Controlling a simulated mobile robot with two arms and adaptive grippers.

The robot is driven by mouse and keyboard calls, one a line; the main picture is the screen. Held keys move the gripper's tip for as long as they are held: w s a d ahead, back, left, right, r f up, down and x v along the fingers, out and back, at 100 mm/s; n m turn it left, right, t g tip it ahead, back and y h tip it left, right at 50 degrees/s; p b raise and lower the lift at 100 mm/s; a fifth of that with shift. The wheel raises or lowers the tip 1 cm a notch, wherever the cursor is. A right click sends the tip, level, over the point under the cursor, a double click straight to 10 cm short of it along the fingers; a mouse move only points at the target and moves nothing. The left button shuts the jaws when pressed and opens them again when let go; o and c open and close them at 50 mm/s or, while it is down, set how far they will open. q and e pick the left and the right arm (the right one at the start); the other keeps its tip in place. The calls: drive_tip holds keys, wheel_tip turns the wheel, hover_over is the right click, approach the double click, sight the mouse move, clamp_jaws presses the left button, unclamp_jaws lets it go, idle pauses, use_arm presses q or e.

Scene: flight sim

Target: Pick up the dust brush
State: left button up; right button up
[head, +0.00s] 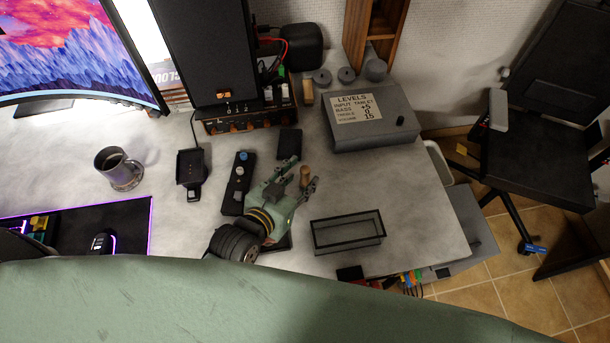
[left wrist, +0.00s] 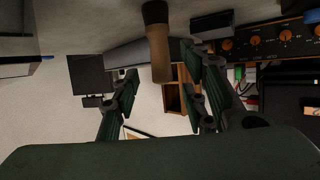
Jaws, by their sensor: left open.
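The dust brush (head: 305,176) appears as a short tan wooden handle standing on the grey desk (head: 420,215), right of the middle. My left gripper (head: 301,174) is open, its fingers spread on either side of the handle. In the left wrist view, which looks upside down, the brush (left wrist: 161,58) shows a wooden body and a dark end, between the open fingers of the left gripper (left wrist: 163,80). I see gaps between the handle and the fingers there. The brush's lower part is partly hidden in the head view. My right gripper is not in view.
A black open-topped tray (head: 347,246) sits right of the gripper. A dark control box (head: 236,184) and a small black pad (head: 289,144) are close by on the left and behind. A grey LEVELS box (head: 395,130) stands at the back right. Bare desk lies right of the brush.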

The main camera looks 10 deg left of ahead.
sight(303, 175)
use_arm(q)
drive_tip(key=x, duration=0.3)
drive_tip(key=shift+w+a+f, duration=0.1)
drive_tip(key=shift+w+f, duration=0.05)
drive_tip(key=shift+w, duration=0.05)
drive_tip(key=shift+w+f, duration=0.1)
drive_tip(key=shift+w, duration=0.05)
drive_tip(key=c, duration=0.9)
clamp_jaws()
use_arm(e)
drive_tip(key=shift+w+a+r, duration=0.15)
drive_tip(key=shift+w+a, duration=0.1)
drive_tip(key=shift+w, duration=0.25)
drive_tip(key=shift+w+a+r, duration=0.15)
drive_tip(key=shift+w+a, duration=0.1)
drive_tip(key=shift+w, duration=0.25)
